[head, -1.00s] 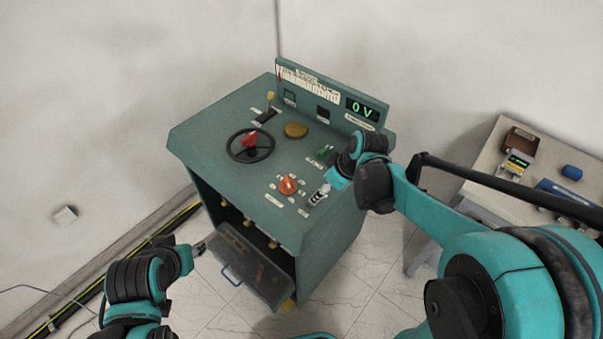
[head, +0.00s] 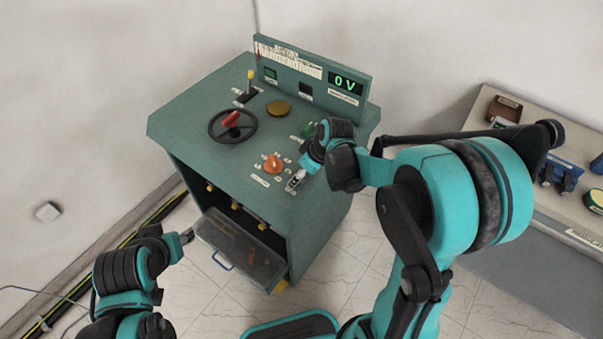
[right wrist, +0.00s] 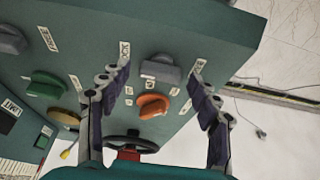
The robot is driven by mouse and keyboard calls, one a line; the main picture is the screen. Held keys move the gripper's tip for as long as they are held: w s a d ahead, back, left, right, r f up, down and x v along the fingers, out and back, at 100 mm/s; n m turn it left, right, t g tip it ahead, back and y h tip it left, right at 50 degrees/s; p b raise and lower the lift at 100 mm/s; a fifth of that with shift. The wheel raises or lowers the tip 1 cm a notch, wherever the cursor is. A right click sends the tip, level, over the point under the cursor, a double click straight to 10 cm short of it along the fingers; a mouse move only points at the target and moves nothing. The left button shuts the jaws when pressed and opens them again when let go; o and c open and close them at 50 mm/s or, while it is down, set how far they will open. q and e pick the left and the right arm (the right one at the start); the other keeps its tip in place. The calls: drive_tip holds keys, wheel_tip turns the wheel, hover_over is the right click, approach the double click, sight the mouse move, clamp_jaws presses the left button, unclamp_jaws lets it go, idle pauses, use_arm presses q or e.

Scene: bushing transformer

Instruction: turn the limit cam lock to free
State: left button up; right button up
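In the right wrist view a grey knob (right wrist: 157,68) sits on the green panel, with small white labels on either side. It appears to be the limit cam lock; I cannot read the labels surely. My right gripper (right wrist: 160,77) is open, its two fingers on either side of this knob, with no clear contact visible. In the head view my right gripper (head: 298,178) is over the panel's near right part and hides the knob. My left gripper (head: 188,237) is low, left of the console (head: 190,120); its fingers are too small to read.
An orange knob (head: 272,164) is close beside the right gripper. A clear drawer (head: 240,252) protrudes below. A side table (head: 480,115) stands right.

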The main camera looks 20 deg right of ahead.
drive_tip(key=c, duration=0.9)
drive_tip(key=shift+m, duration=0.3)
drive_tip(key=m, duration=0.2)
drive_tip(key=m+h, duration=0.1)
drive_tip(key=shift+a+m+t+h, duration=0.15)
drive_tip(key=shift+m+t+h, duration=0.15)
drive_tip(key=shift+m, duration=0.1)
drive_tip(key=m, duration=0.2)
drive_tip(key=m+h, duration=0.1)
drive_tip(key=m, duration=0.1)
drive_tip(key=shift+a+h+b, duration=0.15)
drive_tip(key=shift+h+b, duration=0.15)
drive_tip(key=m+h, duration=0.1)
drive_tip(key=m, duration=0.4)
drive_tip(key=shift+a+h, duration=0.1)
drive_tip(key=shift+h, duration=0.3)
drive_tip(key=shift+m+g+h+b, duration=0.2)
drive_tip(key=shift+m+g+h, duration=0.15)
drive_tip(key=shift+m, duration=0.8)
drive_tip(key=shift+m+g+h+b, duration=0.25)
drive_tip(key=shift+m+g, duration=0.1)
drive_tip(key=shift+m, duration=0.8)
